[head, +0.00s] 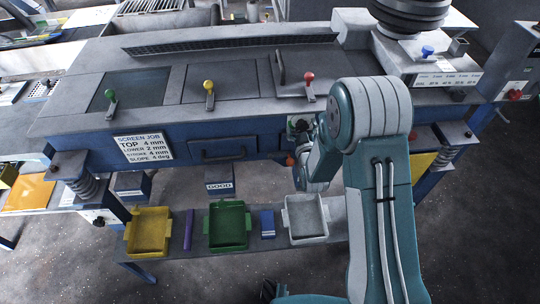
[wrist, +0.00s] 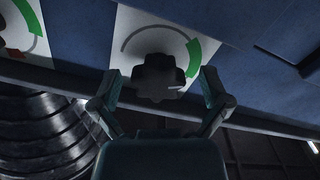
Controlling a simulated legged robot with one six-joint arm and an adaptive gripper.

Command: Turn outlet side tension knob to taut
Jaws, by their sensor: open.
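A dark lobed knob (wrist: 158,77) sits on a white dial plate (wrist: 136,22) in the wrist view. The plate bears a grey arc at upper left and a green arc (wrist: 192,47) at right. A pale mark shows on the knob's lower right side, near the green arc's lower end. My gripper (wrist: 161,82) is open, with one finger on each side of the knob and visible gaps between. No side label is readable.
Another dial plate (wrist: 22,28) with green and red lies left in the wrist view, above a dark coil spring (wrist: 45,135). In the head view, yellow (head: 148,232), green (head: 229,225) and white (head: 305,219) trays stand on the shelf below. Levers stand on the deck above.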

